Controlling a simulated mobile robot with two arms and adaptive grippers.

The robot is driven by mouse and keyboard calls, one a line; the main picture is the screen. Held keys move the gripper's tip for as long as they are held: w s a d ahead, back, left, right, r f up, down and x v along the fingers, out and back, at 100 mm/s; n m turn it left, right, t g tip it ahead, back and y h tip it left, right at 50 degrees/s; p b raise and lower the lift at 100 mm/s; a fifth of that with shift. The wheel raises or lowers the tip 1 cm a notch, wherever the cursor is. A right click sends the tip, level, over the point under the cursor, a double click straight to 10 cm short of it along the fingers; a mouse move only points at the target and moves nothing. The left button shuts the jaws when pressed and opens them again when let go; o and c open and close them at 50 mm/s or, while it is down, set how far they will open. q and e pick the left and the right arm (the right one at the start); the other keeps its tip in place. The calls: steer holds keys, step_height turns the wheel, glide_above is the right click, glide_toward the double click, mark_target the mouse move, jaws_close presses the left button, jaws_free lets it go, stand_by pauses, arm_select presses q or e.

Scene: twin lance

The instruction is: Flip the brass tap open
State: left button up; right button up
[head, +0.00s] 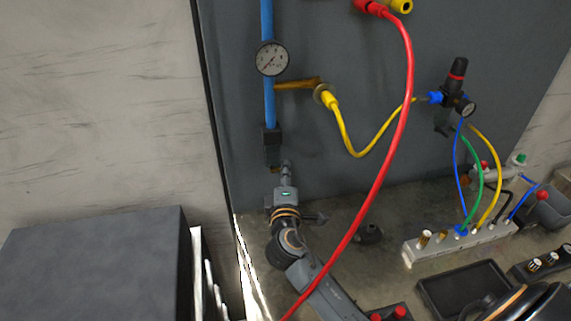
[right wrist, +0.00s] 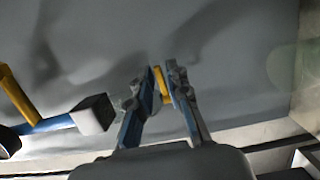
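The brass tap (right wrist: 161,84) shows in the right wrist view as a small yellow-orange piece between the fingertips of my right gripper (right wrist: 163,76). The fingers are close together, and the piece fills the narrow gap between the tips. The rest of the tap is mostly hidden behind the fingers. In the head view my right gripper (head: 286,166) is just below the dark block at the bottom of the blue pipe (head: 268,100), close to the grey panel. A small brownish bit of the tap (head: 275,169) shows there beside the fingertips. My left gripper is in neither view.
A gauge (head: 271,59) and a brass branch (head: 298,84) with a yellow hose sit above on the pipe. A red hose (head: 382,170) hangs to the right of my right gripper. A manifold (head: 412,252) with hoses stands lower right. A dark box (head: 95,265) is at lower left.

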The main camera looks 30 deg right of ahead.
steer(key=shift+x, duration=0.9)
steer(key=shift+c, duration=0.2)
jaws_close()
